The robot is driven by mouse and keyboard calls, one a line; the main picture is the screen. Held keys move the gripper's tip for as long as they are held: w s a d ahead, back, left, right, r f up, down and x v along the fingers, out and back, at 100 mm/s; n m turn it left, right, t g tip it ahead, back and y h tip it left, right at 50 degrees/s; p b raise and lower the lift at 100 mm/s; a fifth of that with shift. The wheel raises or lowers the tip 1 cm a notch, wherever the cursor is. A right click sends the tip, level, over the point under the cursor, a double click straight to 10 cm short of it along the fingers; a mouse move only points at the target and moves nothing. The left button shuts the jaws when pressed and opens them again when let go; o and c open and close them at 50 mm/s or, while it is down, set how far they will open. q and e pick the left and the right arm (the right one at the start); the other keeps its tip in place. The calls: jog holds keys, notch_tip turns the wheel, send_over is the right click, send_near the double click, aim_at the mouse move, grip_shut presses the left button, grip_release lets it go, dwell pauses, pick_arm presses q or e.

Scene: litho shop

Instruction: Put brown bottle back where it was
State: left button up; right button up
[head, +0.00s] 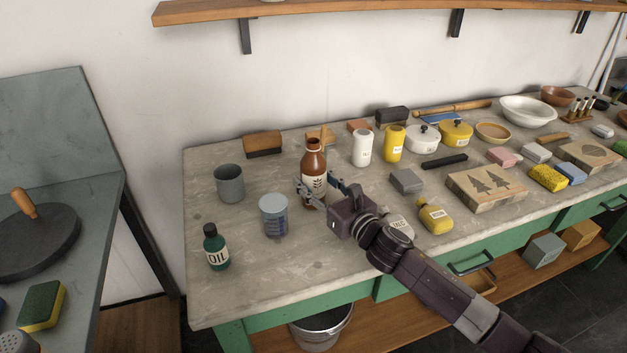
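The brown bottle (314,158) stands upright near the left part of the grey worktop, with a pale label on its front. My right gripper (321,187) reaches it from the lower right, at the height of the label. One finger crosses the front of the bottle's lower part. The other shows at its right side, partly behind it. The gripper's fingers hide some of the label and base. I cannot tell whether both fingers press on the glass, or whether the base touches the worktop. My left gripper is not in view.
A blue-grey measuring cup (274,215) stands close left of the bottle, with a grey mug (230,183) and green oil bottle (215,247) beyond. White (362,147) and yellow (394,144) containers stand to the right. A yellow bottle (435,216) is near the front edge.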

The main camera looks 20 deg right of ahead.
jog(key=shift+o, duration=1.2)
jog(key=shift+r, duration=0.15)
jog(key=v, duration=1)
jog(key=shift+s, duration=0.2)
jog(key=shift+v, duration=0.8)
